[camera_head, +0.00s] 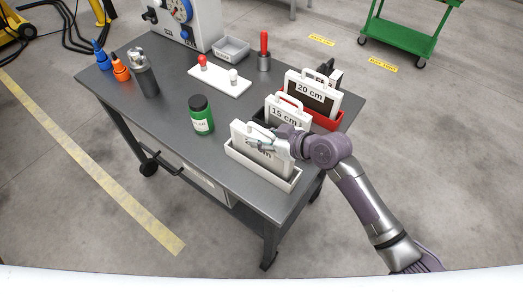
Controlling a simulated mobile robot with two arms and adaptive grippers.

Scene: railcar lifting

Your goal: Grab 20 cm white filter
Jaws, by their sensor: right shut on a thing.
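The 20 cm white filter (297,87) stands upright at the back of the row, in a red tray (328,121); its label reads "20 cm". The 15 cm filter (274,105) stands in front of it. The nearest white filter (244,136) stands in a pale tray (255,174), with its label partly covered by my gripper. My right gripper (262,143) is at this nearest filter, shut on its upper part, apart from the 20 cm filter. My left gripper is not in view.
A green jar (201,115) stands left of the pale tray. The table's front left is clear.

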